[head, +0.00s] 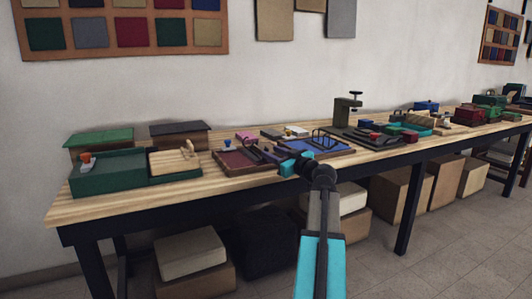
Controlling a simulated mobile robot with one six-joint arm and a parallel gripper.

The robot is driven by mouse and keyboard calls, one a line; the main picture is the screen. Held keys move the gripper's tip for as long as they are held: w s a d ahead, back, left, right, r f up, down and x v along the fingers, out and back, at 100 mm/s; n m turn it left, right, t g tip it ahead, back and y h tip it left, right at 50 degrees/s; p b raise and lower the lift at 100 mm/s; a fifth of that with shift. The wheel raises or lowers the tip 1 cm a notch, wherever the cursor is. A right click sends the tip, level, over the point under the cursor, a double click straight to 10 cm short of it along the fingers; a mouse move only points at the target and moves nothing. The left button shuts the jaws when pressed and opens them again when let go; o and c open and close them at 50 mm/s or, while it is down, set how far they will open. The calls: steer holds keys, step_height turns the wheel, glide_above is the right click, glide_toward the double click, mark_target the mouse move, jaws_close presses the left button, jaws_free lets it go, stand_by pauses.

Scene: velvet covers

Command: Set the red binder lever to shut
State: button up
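A dark red, flat binder (236,161) lies on the wooden table, left of the middle. Thin dark metal parts show near its right side, where my gripper is close; I cannot clearly tell the lever from the fingers or read its position. My gripper (273,153) reaches in from the right, at the right edge of the red binder. Its fingers are small and dark, so whether they are open or touching anything is unclear. A blue binder (312,146) with a raised dark wire arch lies just right of my gripper.
A green box (108,176) with an orange knob stands left on the table (120,207). A wooden-topped green box (175,162) is beside it. A dark green press (345,112) stands behind. Small coloured blocks crowd the right. Boxes sit below the table.

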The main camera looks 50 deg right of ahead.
mark_target(266, 150)
steer(key=shift+b+x, duration=0.3)
steer(key=shift+x, duration=2)
